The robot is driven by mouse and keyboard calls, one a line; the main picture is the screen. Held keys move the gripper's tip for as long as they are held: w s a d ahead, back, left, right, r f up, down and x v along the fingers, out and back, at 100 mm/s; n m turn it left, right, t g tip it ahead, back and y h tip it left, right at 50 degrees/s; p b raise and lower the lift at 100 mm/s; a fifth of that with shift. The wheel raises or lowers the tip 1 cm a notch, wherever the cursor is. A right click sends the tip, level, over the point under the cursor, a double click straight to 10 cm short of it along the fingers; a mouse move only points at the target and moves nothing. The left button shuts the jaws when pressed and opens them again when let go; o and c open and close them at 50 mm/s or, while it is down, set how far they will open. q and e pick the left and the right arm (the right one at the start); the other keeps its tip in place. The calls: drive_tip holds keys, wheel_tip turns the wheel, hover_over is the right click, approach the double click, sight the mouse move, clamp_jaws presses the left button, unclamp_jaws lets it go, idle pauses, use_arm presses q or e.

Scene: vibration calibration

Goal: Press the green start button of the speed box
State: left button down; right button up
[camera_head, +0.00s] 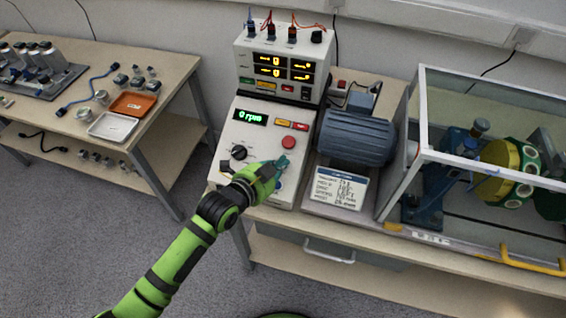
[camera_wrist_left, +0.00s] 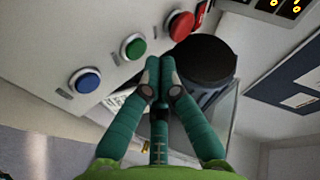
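The speed box (camera_head: 226,160) is the light sloped panel at the middle of the bench in the head view, with a lit green display (camera_head: 250,117). In the left wrist view its green button (camera_wrist_left: 134,46) sits between a blue button (camera_wrist_left: 85,81) and a red button (camera_wrist_left: 180,25). The red button shows in the head view (camera_head: 289,142); my left gripper (camera_head: 281,163) covers the green one there. The fingertips show in the wrist view (camera_wrist_left: 160,70), together and empty, pointing past the right side of the green button. Contact with the panel cannot be told. My right gripper is not in view.
A blue motor (camera_head: 355,137) stands right of the speed box, with a label plate (camera_head: 339,188) before it. A clear-walled enclosure (camera_head: 405,165) is further right. A black knob (camera_head: 239,152) is on the panel's left. A side table (camera_head: 160,120) with trays stands left.

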use_arm(q)
drive_tip(key=shift+f, duration=0.1)
idle(0.4)
drive_tip(key=shift+w+d+f, duration=0.1)
drive_tip(key=shift+w+f, duration=0.1)
drive_tip(key=shift+f, duration=0.1)
drive_tip(key=shift+w+f+b, duration=0.1)
drive_tip(key=shift+f+b, duration=0.3)
drive_tip(key=shift+b, duration=0.1)
idle(0.4)
drive_tip(key=shift+r, duration=0.1)
drive_tip(key=shift+s+r+p, duration=0.3)
drive_tip(key=shift+r+p, duration=0.35)
drive_tip(key=shift+p, duration=0.3)
drive_tip(key=shift+r, duration=0.1)
drive_tip(key=r+p, duration=0.1)
drive_tip(key=p, duration=0.1)
drive_tip(key=s+r+p, duration=0.1)
drive_tip(key=r+p, duration=0.1)
drive_tip(key=s+r+p, duration=0.1)
drive_tip(key=shift+a+r+p, duration=0.25)
drive_tip(key=shift+a+p, duration=0.15)
drive_tip(key=shift+f, duration=0.1)
